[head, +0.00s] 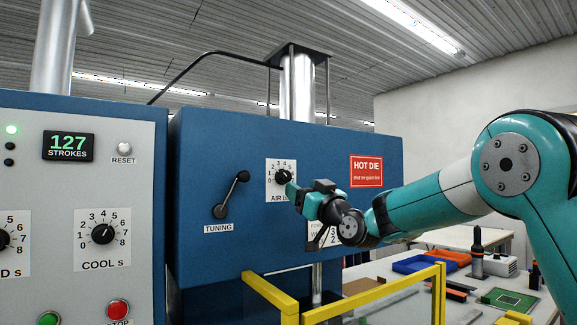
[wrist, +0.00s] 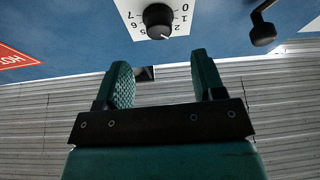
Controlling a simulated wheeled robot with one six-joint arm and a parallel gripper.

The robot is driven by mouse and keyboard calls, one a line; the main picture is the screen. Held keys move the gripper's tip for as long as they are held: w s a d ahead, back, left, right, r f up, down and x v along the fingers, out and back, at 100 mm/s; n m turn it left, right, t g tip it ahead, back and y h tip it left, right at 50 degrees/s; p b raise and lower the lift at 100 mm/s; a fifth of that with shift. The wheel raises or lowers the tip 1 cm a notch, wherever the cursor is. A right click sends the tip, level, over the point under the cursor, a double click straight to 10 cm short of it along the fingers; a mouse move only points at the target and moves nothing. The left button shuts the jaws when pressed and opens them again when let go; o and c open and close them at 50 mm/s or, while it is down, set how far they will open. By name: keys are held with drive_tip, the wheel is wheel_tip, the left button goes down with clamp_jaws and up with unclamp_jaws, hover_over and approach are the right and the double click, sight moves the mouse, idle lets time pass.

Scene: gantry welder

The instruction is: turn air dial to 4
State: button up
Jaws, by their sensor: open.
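The air dial (head: 284,176) is a black round knob on a white number plate on the blue machine front. Its label, starting "AIR", is partly hidden behind my gripper (head: 295,189). In the wrist view, which shows the panel upside down, the air dial (wrist: 158,20) lies beyond the fingertips. A small white mark on its rim sits between the 2 and the 5, seemingly near 3; I cannot read it exactly. My gripper (wrist: 160,62) is open and empty, with its two teal fingers apart and the dial in line with the gap, not between the fingers.
A black tuning lever (head: 231,194) is left of the dial, and a red HOT DIE sign (head: 366,171) is right of it. A yellow rail (head: 372,297) stands below my arm. A COOL dial (head: 103,233) is on the grey panel. A table with trays stands at right.

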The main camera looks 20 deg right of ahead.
sight(287, 177)
drive_tip(key=p+x, duration=0.3)
drive_tip(key=x, duration=0.4)
drive_tip(key=shift+w+r+p, duration=0.1)
drive_tip(key=shift+w+p, duration=0.15)
drive_tip(key=shift+p, duration=0.05)
drive_tip(key=c, duration=0.9)
